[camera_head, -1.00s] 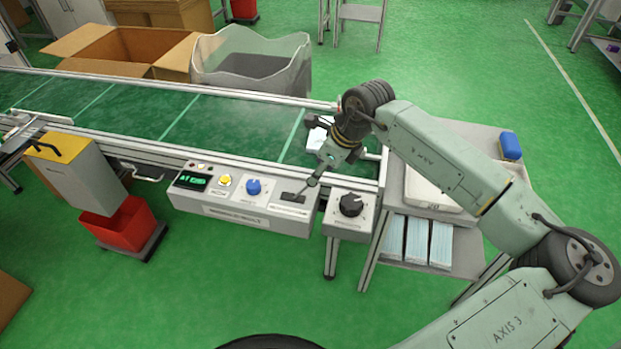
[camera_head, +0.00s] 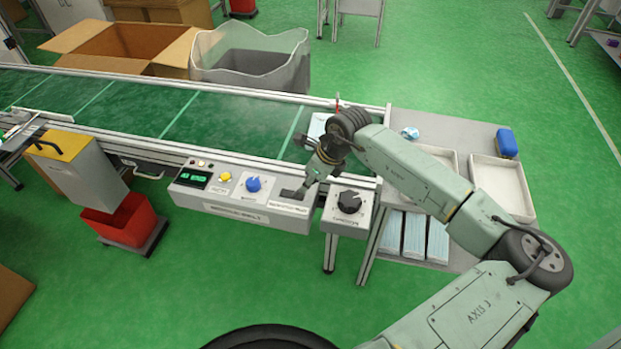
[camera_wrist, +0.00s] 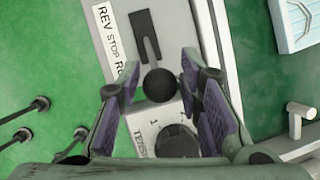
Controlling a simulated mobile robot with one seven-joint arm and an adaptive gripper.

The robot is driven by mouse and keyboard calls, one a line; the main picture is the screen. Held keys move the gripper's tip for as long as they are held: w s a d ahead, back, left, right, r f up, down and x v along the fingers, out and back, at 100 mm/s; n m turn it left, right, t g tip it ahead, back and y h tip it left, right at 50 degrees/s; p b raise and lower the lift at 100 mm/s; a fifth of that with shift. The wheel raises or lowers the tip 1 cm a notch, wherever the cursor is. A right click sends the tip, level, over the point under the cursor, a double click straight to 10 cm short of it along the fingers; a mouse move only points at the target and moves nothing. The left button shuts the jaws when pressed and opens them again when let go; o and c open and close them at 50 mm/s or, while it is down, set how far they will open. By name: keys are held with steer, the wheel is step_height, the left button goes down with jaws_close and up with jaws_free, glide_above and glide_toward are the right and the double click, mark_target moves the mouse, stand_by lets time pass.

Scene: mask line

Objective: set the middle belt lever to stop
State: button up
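The knob leans toward the RUN end. In the head view the lever plate (camera_head: 291,194) sits on the grey control box (camera_head: 240,210), and the knob is hidden by my gripper (camera_head: 309,188). In the wrist view my gripper (camera_wrist: 164,88) is open, its fingers on either side of the knob; contact is not clear.
A black rotary knob (camera_head: 349,202) stands just right of the lever. A blue knob (camera_head: 253,184) and yellow button (camera_head: 225,177) are to its left. The green conveyor (camera_head: 235,121) runs behind the box. Trays (camera_head: 500,185) stand at right.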

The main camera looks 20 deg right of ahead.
mark_target(296, 191)
jaws_close()
steer(key=shift+a, duration=0.1)
stand_by(0.6)
steer(key=w+a+g+h+b, duration=0.1)
steer(key=h+b, duration=0.1)
steer(key=w+a+r+g+h+b, duration=0.1)
steer(key=a+h+b, duration=0.1)
steer(key=b, duration=0.1)
steer(key=shift+w+r+g, duration=0.1)
steer(key=shift+w+g, duration=0.05)
steer(key=shift+g, duration=0.25)
steer(key=shift+w+a+r+b, duration=0.2)
steer(key=shift+w+a+b, duration=0.15)
steer(key=shift+a+b, duration=0.25)
steer(key=shift+a, duration=0.1)
jaws_free()
steer(key=o, duration=0.4)
steer(key=shift+c, duration=0.2)
